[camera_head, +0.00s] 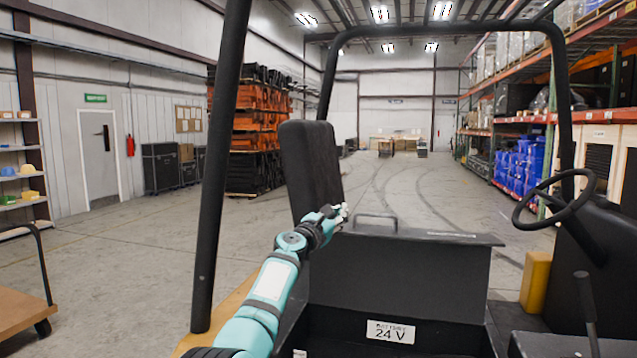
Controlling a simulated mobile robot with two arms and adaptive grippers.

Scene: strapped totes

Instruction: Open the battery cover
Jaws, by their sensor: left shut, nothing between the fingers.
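The dark battery cover (415,272) stands raised, its broad face towards me. A bar handle (375,217) shows at its top edge. Below it is the open, dark battery compartment, with a "BATTERY 24 V" label (391,332) on a wall. My left gripper (344,212) is shut and empty. It is near the cover's upper left corner, left of the handle; whether it touches the cover cannot be told. My teal left arm reaches in from the bottom left. My right gripper is not in view.
A black seat back (311,170) rises just behind my left gripper. A black frame post (218,170) stands left of my arm. A steering wheel (556,200), a lever (587,308) and a yellow block (536,284) are on the right. Open floor lies beyond.

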